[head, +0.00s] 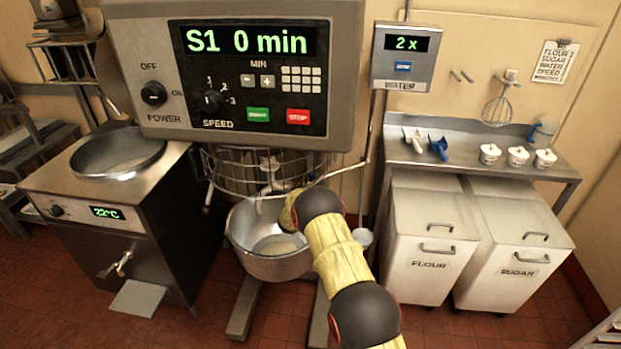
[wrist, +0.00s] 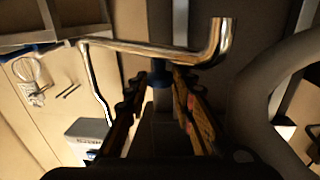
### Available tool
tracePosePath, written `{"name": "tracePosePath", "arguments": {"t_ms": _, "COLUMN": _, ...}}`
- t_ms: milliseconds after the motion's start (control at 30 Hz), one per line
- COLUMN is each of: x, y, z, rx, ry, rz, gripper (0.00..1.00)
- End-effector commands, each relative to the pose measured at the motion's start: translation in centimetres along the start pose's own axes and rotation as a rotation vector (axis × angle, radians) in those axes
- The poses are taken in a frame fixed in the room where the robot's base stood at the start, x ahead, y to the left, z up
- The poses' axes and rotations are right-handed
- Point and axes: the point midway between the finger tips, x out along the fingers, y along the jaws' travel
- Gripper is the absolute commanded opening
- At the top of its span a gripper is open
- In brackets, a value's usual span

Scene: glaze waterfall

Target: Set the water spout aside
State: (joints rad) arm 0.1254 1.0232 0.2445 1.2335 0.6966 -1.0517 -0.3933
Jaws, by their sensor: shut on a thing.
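The water spout (wrist: 140,48) is a thin chrome pipe with a bent end, running across the upper wrist view. A short grip with a blue collar (wrist: 160,72) hangs below the pipe. My gripper (wrist: 157,88) is shut on this grip, its two fingers on either side of it. In the head view, part of the spout (head: 350,168) extends left from the wall pipe towards the mixer. My arm hides the gripper there. The steel mixing bowl (head: 268,264) stands below, with pale contents in it.
The mixer's control head (head: 235,120) and wire guard (head: 250,172) stand over the bowl. The water meter (head: 404,57) is on the wall. Flour (head: 430,245) and sugar bins (head: 520,240) stand under the right counter.

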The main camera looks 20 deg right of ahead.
Motion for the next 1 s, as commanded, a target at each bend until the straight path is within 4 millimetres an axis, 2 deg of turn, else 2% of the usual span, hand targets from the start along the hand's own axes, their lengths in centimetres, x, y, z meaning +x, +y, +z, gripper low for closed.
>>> {"name": "tracePosePath", "arguments": {"t_ms": 633, "x": -0.5, "y": 0.6, "z": 0.0, "rx": -0.001, "ry": -0.001, "rz": -0.022, "gripper": 0.0}}
{"name": "tracePosePath", "arguments": {"t_ms": 767, "x": -1.2, "y": 1.6, "z": -0.1, "rx": -0.002, "ry": -0.001, "rz": -0.06, "gripper": 0.0}}
{"name": "tracePosePath", "arguments": {"t_ms": 1000, "x": -3.5, "y": 4.9, "z": 0.1, "rx": -0.002, "ry": -0.003, "rz": -0.182, "gripper": 0.0}}
